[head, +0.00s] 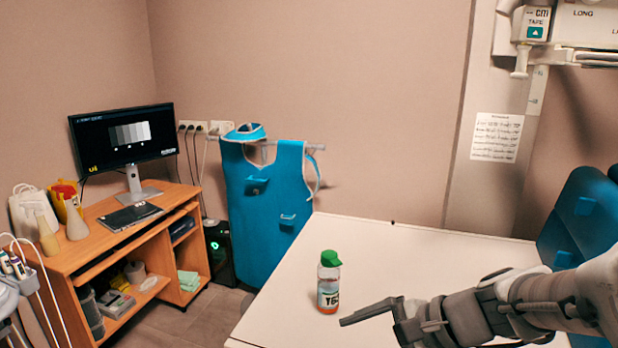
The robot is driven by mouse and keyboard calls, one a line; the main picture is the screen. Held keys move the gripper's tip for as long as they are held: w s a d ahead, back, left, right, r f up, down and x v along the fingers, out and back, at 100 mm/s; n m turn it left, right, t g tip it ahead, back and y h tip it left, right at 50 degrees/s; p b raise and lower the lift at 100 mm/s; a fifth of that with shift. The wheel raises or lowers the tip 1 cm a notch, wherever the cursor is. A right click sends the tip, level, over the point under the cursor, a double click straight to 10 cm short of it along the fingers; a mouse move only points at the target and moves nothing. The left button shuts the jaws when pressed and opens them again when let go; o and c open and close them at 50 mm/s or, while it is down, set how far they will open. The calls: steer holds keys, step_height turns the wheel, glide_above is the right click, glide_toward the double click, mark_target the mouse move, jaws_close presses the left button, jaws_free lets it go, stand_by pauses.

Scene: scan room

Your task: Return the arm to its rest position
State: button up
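My arm reaches in from the right edge, low over the white table (370,245). My gripper (362,315) is at the arm's left end, over the front part of the table. One long dark finger points left; the other finger cannot be made out clearly, so its opening is unclear. I see nothing held in it. A small clear bottle (328,285) with a green cap, a printed label and orange at its base stands upright on the table, just left of and behind the fingertip, with a small gap in the picture.
A wooden desk (95,245) with a monitor (122,135) stands at the left. A blue apron (268,210) hangs behind the table. A blue chair (582,215) is at the right, near my arm. Scan equipment (570,28) is at the upper right. The table's back part is clear.

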steer(key=s+d+r+n+h+p, duration=0.1)
steer(key=s+d+r+n+h, duration=0.2)
steer(key=n, duration=0.4)
steer(key=s+d+r+n+t+h+p, duration=0.1)
steer(key=s+d+r+n+h, duration=0.2)
steer(key=s+r+n+h, duration=0.2)
steer(key=shift+s+d+r+n+p, duration=0.15)
steer(key=shift+s+r+n+p, duration=0.2)
steer(key=shift+n, duration=0.75)
